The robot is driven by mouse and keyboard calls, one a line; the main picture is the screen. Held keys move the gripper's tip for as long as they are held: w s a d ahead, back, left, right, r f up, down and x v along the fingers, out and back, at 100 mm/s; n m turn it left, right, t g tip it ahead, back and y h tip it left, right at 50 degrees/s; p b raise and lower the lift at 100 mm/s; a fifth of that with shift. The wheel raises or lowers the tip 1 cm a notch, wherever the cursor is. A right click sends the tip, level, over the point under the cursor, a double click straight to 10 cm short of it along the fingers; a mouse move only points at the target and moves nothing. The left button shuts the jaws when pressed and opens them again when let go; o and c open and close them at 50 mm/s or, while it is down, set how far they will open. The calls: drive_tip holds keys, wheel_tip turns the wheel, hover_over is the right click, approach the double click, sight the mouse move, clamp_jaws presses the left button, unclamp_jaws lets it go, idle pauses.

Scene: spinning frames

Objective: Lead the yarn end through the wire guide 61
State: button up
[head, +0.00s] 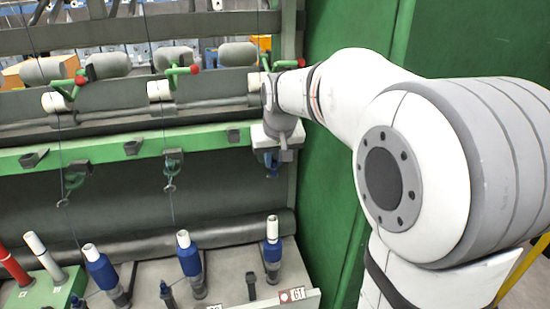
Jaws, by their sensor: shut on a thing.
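My gripper (272,172) is small in the head view, below the green rail at the right end of the frame. Its blue fingers are shut on the yarn end, which is too thin to make out here. The wire guide of position 61 does not show; the gripper and wrist cover the place on the rail above bobbin 61. That bobbin (272,245), blue with a white top, stands upright below my gripper, apart from it. The plate reading 61 (298,294) is at its foot, with a red mark beside the number.
Neighbouring wire guides hang from the green rail (110,150), one at the middle (170,187) and one at the left (66,200), with thin yarns by them. More blue bobbins (190,255) stand left of position 61. A green panel (335,200) closes the right side.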

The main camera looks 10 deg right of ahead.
drive_tip(key=s+r, duration=0.3)
drive_tip(key=s, duration=0.4)
drive_tip(key=shift+s+r+p, duration=0.3)
drive_tip(key=shift+r, duration=0.1)
